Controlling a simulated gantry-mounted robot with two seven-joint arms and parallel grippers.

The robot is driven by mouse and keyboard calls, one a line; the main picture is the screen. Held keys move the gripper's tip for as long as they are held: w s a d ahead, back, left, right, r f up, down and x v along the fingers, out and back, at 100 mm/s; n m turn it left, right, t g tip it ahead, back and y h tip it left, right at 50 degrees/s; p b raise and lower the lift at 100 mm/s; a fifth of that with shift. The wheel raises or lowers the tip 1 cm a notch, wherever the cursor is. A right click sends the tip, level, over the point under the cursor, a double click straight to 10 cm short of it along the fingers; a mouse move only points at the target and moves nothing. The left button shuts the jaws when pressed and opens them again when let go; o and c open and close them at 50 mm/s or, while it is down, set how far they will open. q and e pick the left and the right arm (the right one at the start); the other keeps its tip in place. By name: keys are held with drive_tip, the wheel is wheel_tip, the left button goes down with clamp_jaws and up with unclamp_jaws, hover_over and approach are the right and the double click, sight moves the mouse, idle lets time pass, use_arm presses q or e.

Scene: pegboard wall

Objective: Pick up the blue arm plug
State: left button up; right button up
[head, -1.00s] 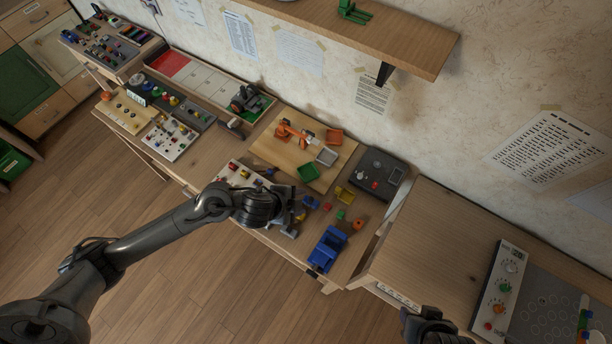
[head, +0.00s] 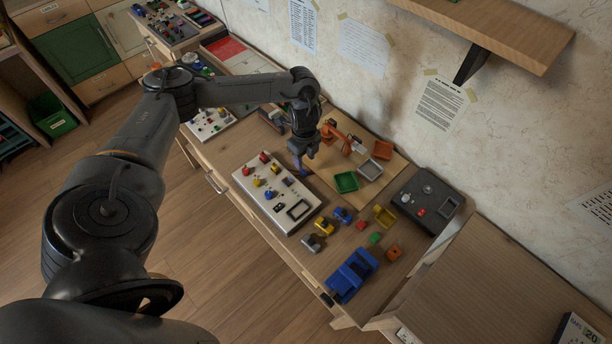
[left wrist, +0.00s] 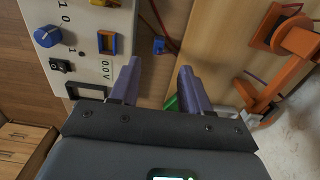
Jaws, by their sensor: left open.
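The blue arm plug (left wrist: 159,46) is a small blue block on the table with a thin dark cable, between the white control panel (left wrist: 100,22) and the wooden board (left wrist: 222,40). My left gripper (left wrist: 160,68) is open, its two purple-blue fingers pointing toward the plug. The plug lies just past the fingertips, in line with the gap and apart from both. In the head view my left gripper (head: 299,158) hangs over the table beside the panel (head: 277,193) and largely hides the plug area. My right gripper is out of view.
An orange toy robot arm (head: 343,137) stands on the board, close right of my gripper, with a green bin (head: 346,182) and a grey bin (head: 370,169). A blue truck-like bin (head: 351,274) and several small blocks lie nearer the table's front edge.

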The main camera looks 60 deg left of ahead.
sight(303, 171)
use_arm(q)
drive_tip(key=shift+s+a+f+b, duration=0.1)
drive_tip(key=shift+f+b, duration=0.2)
drive_tip(key=shift+f, duration=1.4)
drive_tip(key=shift+s+f+b, duration=0.1)
drive_tip(key=shift+f+b, duration=0.2)
drive_tip(key=shift+f, duration=1.4)
clamp_jaws()
